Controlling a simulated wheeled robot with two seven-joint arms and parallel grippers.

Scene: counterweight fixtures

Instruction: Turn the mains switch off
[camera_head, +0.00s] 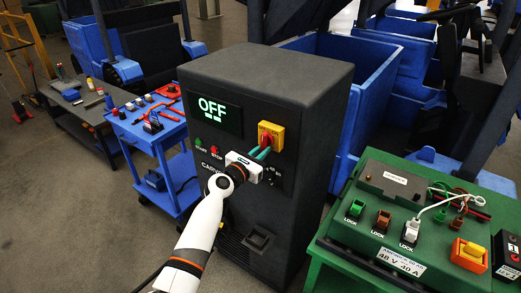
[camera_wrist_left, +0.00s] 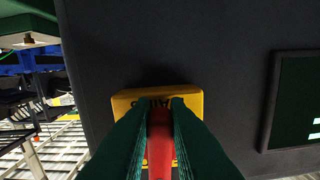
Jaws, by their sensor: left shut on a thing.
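The mains switch is a red handle (camera_wrist_left: 160,155) on a yellow plate (camera_head: 277,131), on the front of a dark grey cabinet (camera_head: 285,85). My left gripper (camera_head: 262,152) has its green fingers at the handle and is shut on it. In the left wrist view the fingers (camera_wrist_left: 159,120) hold the red handle from both sides, in front of the yellow plate (camera_wrist_left: 188,99). The fingers hide part of the handle, and its exact angle is hard to tell. The cabinet's display (camera_head: 213,112) reads OFF. My right gripper is not in view.
Green START (camera_head: 198,142) and red STOP (camera_head: 215,150) buttons sit below the display. A blue trolley with tools (camera_head: 150,128) stands left of the cabinet. A green bench (camera_head: 340,238) with coloured plugs stands at the right. Blue bins (camera_head: 370,70) are behind.

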